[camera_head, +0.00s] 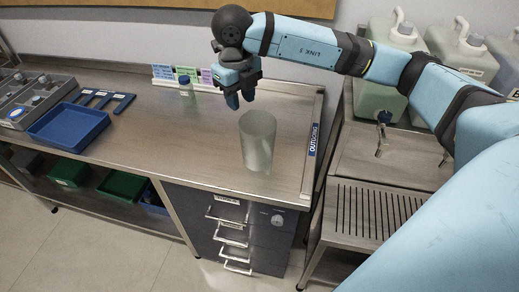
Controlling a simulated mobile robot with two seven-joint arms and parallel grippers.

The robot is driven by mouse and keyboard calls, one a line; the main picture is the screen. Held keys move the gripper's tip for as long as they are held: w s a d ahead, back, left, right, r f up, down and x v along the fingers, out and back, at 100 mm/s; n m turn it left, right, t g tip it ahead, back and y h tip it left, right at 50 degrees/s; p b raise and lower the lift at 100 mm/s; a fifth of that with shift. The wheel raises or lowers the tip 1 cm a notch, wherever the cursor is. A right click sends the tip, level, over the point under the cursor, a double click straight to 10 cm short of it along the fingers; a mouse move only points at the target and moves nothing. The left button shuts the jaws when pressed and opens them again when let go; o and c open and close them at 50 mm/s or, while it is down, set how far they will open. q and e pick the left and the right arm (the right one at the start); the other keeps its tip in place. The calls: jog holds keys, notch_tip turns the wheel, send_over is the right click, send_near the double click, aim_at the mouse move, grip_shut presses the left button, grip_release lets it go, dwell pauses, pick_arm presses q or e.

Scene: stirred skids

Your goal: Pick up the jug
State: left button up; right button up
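A pale, translucent cylinder (258,142) stands upright near the right end of the steel bench (160,130); it looks like the jug, though no handle or spout can be made out. My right gripper (239,100) hangs above the bench, up and to the left of the cylinder in the picture. My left gripper does not show.
A small bottle (185,86) and coloured cards (187,74) stand at the bench's back. A blue tray (70,127) lies at the left. Large jerrycans (391,85) and a slotted drain surface (375,210) are at the right. The bench middle is clear.

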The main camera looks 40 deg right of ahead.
aim_at(245, 148)
notch_tip(245, 148, down, 13)
jog(key=shift+s+d+r+p, duration=0.1)
jog(key=shift+s+d+p, duration=0.05)
jog(key=shift+p, duration=0.5)
grip_shut()
